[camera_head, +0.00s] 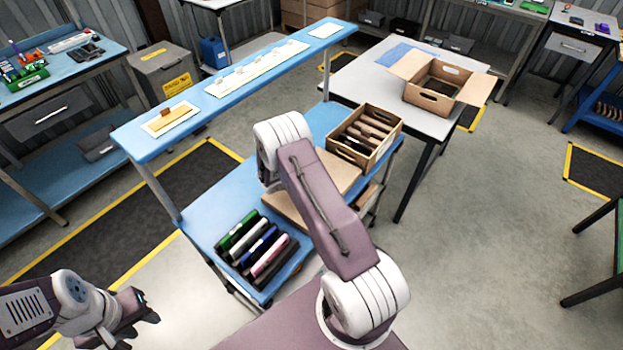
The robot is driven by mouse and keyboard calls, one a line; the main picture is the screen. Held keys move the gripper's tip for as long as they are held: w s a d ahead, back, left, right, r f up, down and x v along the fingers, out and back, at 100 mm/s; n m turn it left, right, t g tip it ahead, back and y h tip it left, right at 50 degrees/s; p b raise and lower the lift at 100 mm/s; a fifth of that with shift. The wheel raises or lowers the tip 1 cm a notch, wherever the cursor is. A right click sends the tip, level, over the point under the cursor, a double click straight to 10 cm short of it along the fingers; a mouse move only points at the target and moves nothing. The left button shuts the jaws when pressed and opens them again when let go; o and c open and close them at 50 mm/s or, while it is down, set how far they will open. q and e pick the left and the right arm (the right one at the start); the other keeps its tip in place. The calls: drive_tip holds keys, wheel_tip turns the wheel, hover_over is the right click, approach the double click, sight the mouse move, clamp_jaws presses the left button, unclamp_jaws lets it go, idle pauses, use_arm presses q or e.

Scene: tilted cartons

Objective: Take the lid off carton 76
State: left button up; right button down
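I cannot read the number 76 on any carton. A brown carton (371,156) with its top open stands at the far end of the blue cart, with dark and brown items in a row inside. A flat cardboard piece (338,172) lies beside it on the cart, partly hidden by my arm; I cannot tell whether it is a lid or a closed carton. An open carton with flaps out (430,101) stands on the grey table. My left gripper (146,315) is at the lower left, open and empty, over the floor, away from the cartons. My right gripper is not in view.
Several coloured binder-like items (257,247) stand in a row at the near end of the blue cart (205,210). A raised blue shelf (180,120) runs along the cart's far left side. My arm crosses the middle of the view, over the cart. The floor at right is clear.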

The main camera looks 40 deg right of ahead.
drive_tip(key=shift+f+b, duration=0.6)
drive_tip(key=shift+b, duration=0.05)
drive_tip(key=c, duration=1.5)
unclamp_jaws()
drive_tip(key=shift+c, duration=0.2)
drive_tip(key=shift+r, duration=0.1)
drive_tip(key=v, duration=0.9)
drive_tip(key=shift+b, duration=0.35)
